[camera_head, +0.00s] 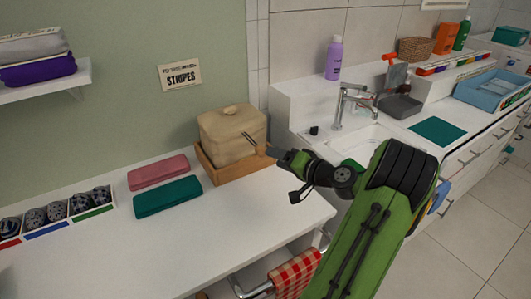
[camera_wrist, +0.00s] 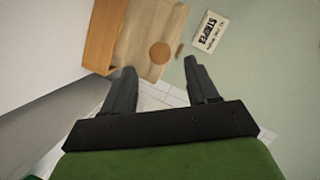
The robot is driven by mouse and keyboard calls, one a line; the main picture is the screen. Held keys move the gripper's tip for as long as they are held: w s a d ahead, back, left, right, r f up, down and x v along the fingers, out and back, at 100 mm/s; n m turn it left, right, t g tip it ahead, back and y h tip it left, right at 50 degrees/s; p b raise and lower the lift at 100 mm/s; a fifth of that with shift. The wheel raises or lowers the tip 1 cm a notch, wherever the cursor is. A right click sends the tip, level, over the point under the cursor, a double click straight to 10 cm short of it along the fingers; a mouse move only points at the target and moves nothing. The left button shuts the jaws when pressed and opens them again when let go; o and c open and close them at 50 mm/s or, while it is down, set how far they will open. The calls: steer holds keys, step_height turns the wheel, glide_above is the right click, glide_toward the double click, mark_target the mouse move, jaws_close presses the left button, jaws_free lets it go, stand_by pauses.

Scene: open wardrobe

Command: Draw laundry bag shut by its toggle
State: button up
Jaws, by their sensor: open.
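The beige laundry bag (camera_head: 230,132) sits upright in a wooden tray (camera_head: 232,170) on the white counter, with a small raised knot or tuft on top. In the wrist view the bag (camera_wrist: 140,50) shows a round brown disc (camera_wrist: 161,53) and a small brown piece (camera_wrist: 180,50) beside it; I cannot tell which is the toggle. My gripper (camera_head: 258,145) is at the bag's right side in the head view. In the wrist view its two fingers (camera_wrist: 160,72) are spread apart with nothing between them, and the disc lies beyond the gap.
A pink folded cloth (camera_head: 158,172) and a teal one (camera_head: 167,197) lie left of the tray. A divided box (camera_head: 60,222) stands farther left. The sink (camera_head: 352,143) and tap are to the right. A "STRIPES" sign (camera_head: 180,75) hangs on the wall. The front counter is clear.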

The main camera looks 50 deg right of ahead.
steer(key=v, duration=0.8)
steer(key=shift+s+p, duration=0.2)
steer(key=shift+p, duration=0.15)
steer(key=shift+r, duration=0.1)
steer(key=w+a+r+n+g+y+p, duration=0.1)
steer(key=w+a+n+g+y, duration=0.2)
steer(key=a, duration=0.4)
steer(key=w+a+r+n+g+y+p, duration=0.1)
steer(key=w+a+n+g, duration=0.1)
steer(key=w+a, duration=0.35)
steer(key=s+a+r+n+g+h+p, duration=0.1)
steer(key=a+r+n+g, duration=0.1)
steer(key=a, duration=0.6)
steer(key=s+a+r+n+g+p, duration=0.1)
steer(key=a+n+g, duration=0.2)
steer(key=a, duration=0.4)
steer(key=s+a+r+n+h+p, duration=0.1)
steer(key=s+a+r, duration=0.1)
steer(key=s, duration=0.4)
steer(key=s+a+r+n+h+p, duration=0.1)
steer(key=s+a+r, duration=0.2)
steer(key=s+a, duration=0.2)
steer(key=shift+s+a+r+p, duration=0.3)
steer(key=shift+s, duration=0.75)
